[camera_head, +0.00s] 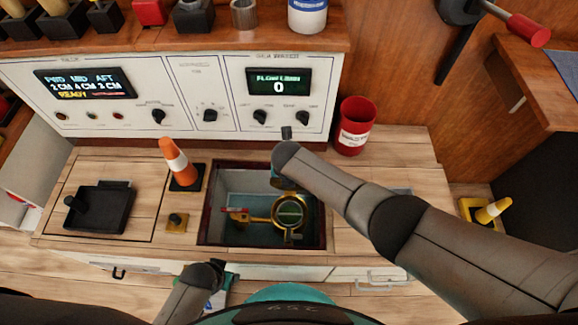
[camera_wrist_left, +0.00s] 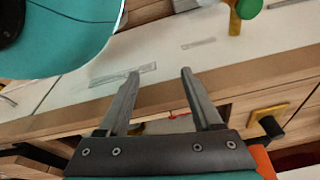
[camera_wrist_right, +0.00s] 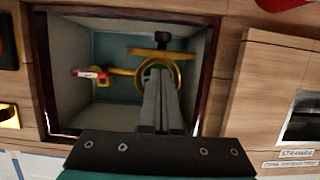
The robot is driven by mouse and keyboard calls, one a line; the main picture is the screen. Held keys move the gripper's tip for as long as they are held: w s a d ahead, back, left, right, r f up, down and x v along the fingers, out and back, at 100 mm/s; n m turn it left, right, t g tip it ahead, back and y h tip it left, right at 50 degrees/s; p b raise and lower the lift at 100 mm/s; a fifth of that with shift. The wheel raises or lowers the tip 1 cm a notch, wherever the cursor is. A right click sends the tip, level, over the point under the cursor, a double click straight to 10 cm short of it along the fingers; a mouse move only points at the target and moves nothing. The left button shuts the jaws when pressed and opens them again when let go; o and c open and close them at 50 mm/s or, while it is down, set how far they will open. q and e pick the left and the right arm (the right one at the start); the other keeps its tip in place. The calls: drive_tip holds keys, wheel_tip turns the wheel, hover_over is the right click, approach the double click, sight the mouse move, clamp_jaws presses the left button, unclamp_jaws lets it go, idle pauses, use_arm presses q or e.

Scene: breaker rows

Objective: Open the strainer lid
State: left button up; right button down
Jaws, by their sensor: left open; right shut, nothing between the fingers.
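The brass strainer (camera_head: 290,213) sits in the open recessed bay (camera_head: 212,232), its round rim facing up with a greenish inside. In the right wrist view, a brass plate (camera_wrist_right: 148,53) with a black knob (camera_wrist_right: 163,40) stands nearly edge-on beside the brass ring (camera_wrist_right: 176,72); it looks like the lid, raised. My right gripper (camera_wrist_right: 158,72) is shut and empty, reaching down into the bay, its fingertips over the ring and close to the plate. Whether they touch is unclear. My left gripper (camera_wrist_left: 160,72) is open and empty in front of the counter.
A red-handled valve (camera_head: 237,213) lies left of the strainer inside the bay. An orange cone (camera_head: 176,160), a yellow block with a black knob (camera_head: 176,222) and a black hatch (camera_head: 101,206) are left of the bay. A red cup (camera_head: 354,125) stands behind right. A control panel backs the counter.

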use_arm(q)
drive_tip(key=s+a+f+p, duration=0.3)
drive_tip(key=s+a+p, duration=0.2)
drive_tip(key=s, duration=0.4)
drive_tip(key=shift+a+f+y+p, duration=0.3)
drive_tip(key=shift+a+f+p, duration=0.05)
drive_tip(key=shift+a+f, duration=0.05)
use_arm(e)
drive_tip(key=v, duration=0.7)
drive_tip(key=shift+r, duration=0.25)
drive_tip(key=shift+s, duration=0.1)
